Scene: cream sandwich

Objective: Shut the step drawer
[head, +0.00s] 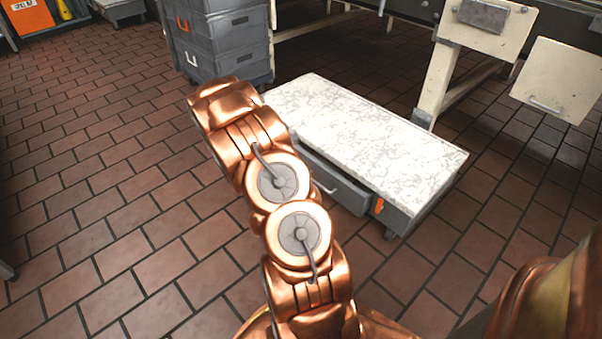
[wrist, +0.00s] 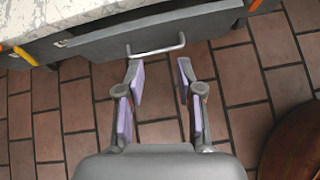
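The step (head: 375,130) is a low grey unit with a worn white speckled top. Its grey step drawer (head: 345,190) sticks out a little from the front, with a metal handle (head: 324,187); my arm hides its left part. In the wrist view the drawer front (wrist: 200,27) runs across the top, standing out from the body, with its bar handle (wrist: 156,49) facing me. My gripper (wrist: 161,80) is open and empty, its purple-padded fingers pointing toward the drawer just short of the handle. In the head view my arm hides the gripper.
Stacked grey crates (head: 225,40) stand behind the step at the left. A cream table leg (head: 440,80) and a hanging cream panel (head: 555,80) are at the right. The brick-tiled floor (head: 110,190) is clear at the left and in front.

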